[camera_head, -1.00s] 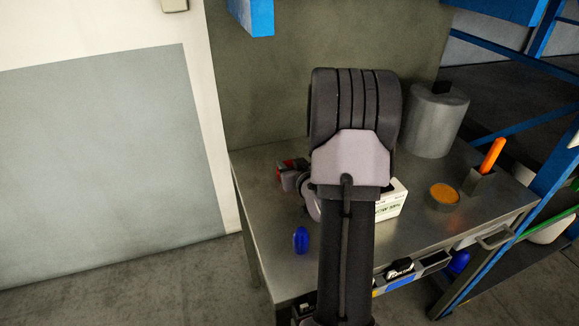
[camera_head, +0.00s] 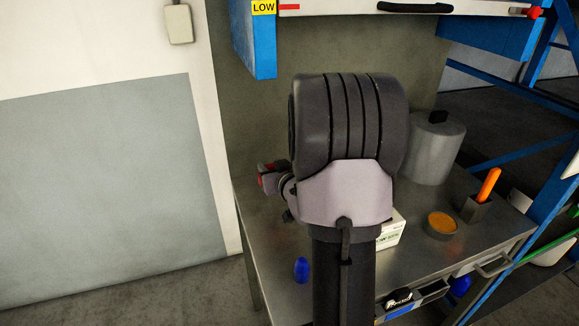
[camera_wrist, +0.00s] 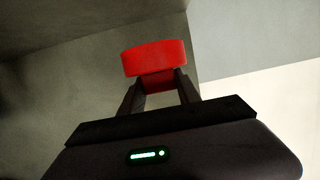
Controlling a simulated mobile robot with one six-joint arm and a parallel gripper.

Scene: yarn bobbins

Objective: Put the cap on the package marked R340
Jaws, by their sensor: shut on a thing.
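My gripper (camera_wrist: 160,84) is shut on a red, rounded cap (camera_wrist: 154,57), held at the fingertips in the wrist view. In the head view a bit of red shows at my gripper (camera_head: 268,176), left of my arm and above the table's back left part. A white box (camera_head: 391,234) stands on the table, partly hidden behind my arm; its print is too small to read. I cannot make out the marking R340 on anything in view.
The metal table (camera_head: 262,233) carries a blue object (camera_head: 301,270), a round tin with orange contents (camera_head: 442,224), a holder with an orange stick (camera_head: 487,186) and a grey cylinder (camera_head: 433,150). A blue frame (camera_head: 256,45) and shelf hang above.

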